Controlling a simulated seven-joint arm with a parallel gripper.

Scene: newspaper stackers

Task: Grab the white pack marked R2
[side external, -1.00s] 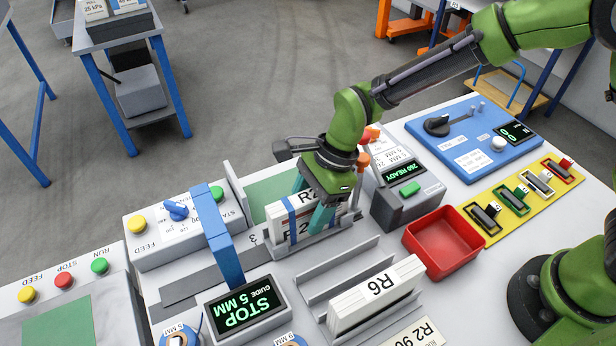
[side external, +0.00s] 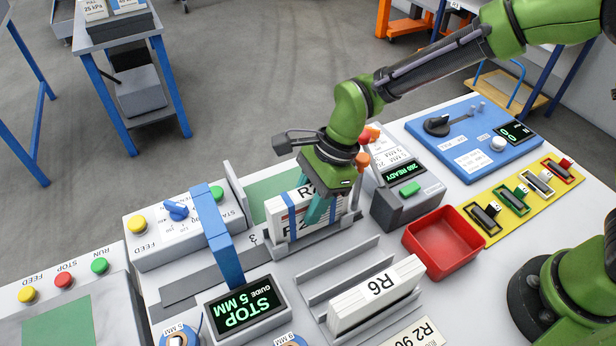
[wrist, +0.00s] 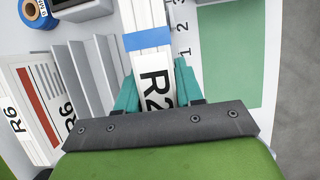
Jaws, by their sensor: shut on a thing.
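The white pack marked R2 (side external: 285,222) stands upright in a grey slotted holder near the middle of the bench, with blue bands around it. My gripper (side external: 318,207) comes down over its right part, and its teal fingers are on either side of the pack. In the wrist view the pack (wrist: 155,85) runs up between the two teal fingers (wrist: 155,88), which are shut on it. Part of the pack is hidden behind my fingers and wrist.
A white R6 pack (side external: 375,294) stands in the front rack. A red tray (side external: 443,243) and a grey box reading READY (side external: 403,190) are to the right. A blue arch (side external: 222,245) and STOP display (side external: 247,312) are to the left. A green pad (side external: 268,193) lies behind.

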